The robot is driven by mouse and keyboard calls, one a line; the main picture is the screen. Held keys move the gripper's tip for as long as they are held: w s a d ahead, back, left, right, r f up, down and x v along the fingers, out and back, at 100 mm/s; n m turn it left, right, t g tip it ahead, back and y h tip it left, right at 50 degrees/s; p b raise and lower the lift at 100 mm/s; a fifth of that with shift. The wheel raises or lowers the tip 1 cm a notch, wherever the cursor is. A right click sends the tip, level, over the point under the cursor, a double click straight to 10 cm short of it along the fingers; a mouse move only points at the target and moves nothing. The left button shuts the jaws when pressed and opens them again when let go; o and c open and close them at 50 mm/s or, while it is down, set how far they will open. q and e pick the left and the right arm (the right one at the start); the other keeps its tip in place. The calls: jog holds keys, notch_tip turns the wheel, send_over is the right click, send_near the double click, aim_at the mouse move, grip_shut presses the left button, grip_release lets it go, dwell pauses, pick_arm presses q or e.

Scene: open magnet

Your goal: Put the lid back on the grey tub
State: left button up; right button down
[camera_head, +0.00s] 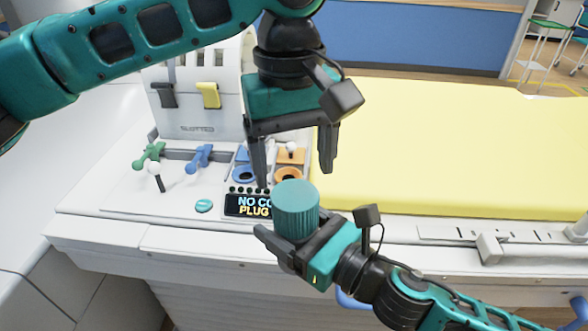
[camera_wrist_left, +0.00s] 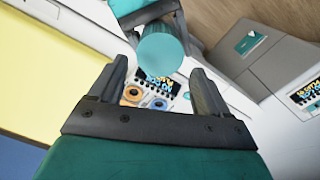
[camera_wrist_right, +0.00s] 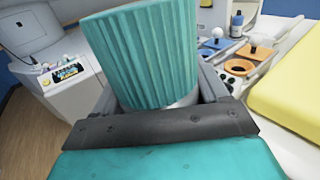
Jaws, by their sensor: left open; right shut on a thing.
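A teal ribbed lid (camera_head: 296,212) sits upright on the grey tub, whose pale body shows just below the lid in the right wrist view (camera_wrist_right: 186,101). My right gripper (camera_head: 296,238) is shut around the tub body, holding it up in front of the console. My left gripper (camera_head: 297,174) is open and empty above the lid, fingers pointing down. In the left wrist view the lid's flat top (camera_wrist_left: 162,52) shows just beyond the open fingers. I cannot tell whether the lid is fully seated.
Behind is a white console with green (camera_head: 149,153) and blue (camera_head: 199,156) handles, a white-knobbed lever (camera_head: 155,172) and a small display (camera_head: 250,205). Orange and blue ringed sockets (camera_head: 288,174) lie behind the lid. A yellow padded bed (camera_head: 430,150) fills the right.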

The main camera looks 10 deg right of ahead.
aim_at(295, 194)
pick_arm(q)
jog(key=shift+f, duration=0.15)
jog(key=shift+d+f, duration=0.1)
jog(key=shift+f, duration=3.8)
jog(key=shift+c, duration=0.3)
jog(key=c, duration=0.7)
jog(key=o, duration=1.1)
jog(key=shift+r, duration=2.3)
jog(key=shift+c, duration=0.4)
